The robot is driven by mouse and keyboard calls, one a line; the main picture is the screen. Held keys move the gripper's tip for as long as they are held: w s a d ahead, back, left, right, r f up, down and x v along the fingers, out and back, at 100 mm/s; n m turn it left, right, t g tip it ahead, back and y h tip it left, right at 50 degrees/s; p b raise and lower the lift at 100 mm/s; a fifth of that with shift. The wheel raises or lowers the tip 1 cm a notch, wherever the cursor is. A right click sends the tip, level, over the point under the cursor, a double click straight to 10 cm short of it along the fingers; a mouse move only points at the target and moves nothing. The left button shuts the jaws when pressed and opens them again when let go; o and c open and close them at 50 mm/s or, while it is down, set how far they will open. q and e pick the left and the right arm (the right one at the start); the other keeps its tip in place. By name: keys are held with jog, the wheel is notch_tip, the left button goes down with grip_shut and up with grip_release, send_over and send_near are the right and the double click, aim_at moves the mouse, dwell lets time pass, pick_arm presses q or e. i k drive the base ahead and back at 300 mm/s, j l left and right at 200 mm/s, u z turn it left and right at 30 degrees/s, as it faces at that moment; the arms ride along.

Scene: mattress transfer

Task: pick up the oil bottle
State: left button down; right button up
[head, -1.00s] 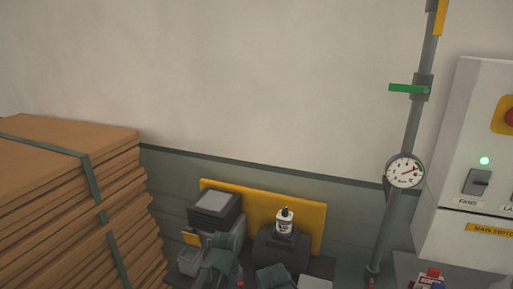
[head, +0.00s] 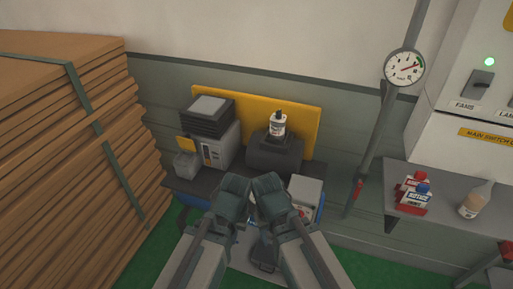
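A white bottle with a black cap and a dark label (head: 277,126) stands upright on a dark block on the cart at the back. It may be the oil bottle; its label is too small to read. My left gripper (head: 236,184) and my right gripper (head: 267,184) are side by side in front of the cart, below the bottle and apart from it. Their fingers are not clear enough to show whether they are open.
A cardboard stack (head: 85,150) fills the left. A pipe with a gauge (head: 404,68) rises right of the cart. A grey machine (head: 215,146) stands left of the bottle.

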aim_at(479, 196)
jog(key=k+l+u, duration=0.15)
jog(key=l, duration=0.3)
jog(key=k+l+u, duration=0.15)
jog(key=k+l, duration=0.2)
jog(key=z, duration=1.75)
